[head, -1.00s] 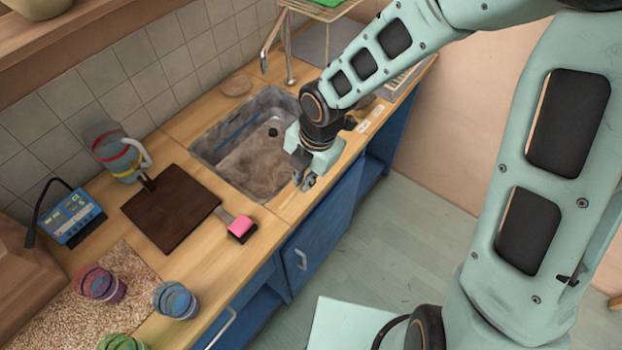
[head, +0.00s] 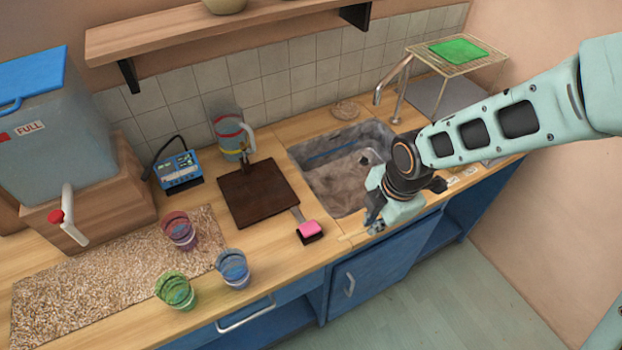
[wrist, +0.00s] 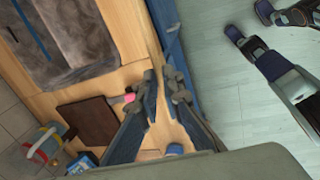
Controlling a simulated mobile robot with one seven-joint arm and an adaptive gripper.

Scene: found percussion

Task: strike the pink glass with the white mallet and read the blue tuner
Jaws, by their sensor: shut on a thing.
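The pink glass (head: 178,231), a reddish-pink tumbler, stands upright on the speckled mat left of the dark board. The blue tuner (head: 178,171), a box with a small screen and a dark gooseneck, stands against the tiled wall; its reading is too small to make out. It shows partly in the wrist view (wrist: 82,163). My gripper (head: 371,224) is over the counter's front edge by the sink, well right of the glass. Its fingers (wrist: 161,88) are close together on a slim thing, apparently the white mallet (head: 346,237), of which only a faint pale sliver shows.
A blue glass (head: 232,269) and a green glass (head: 175,291) stand near the pink one. A jug (head: 230,138) stands behind. A tank (head: 55,135) and its tap are at left.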

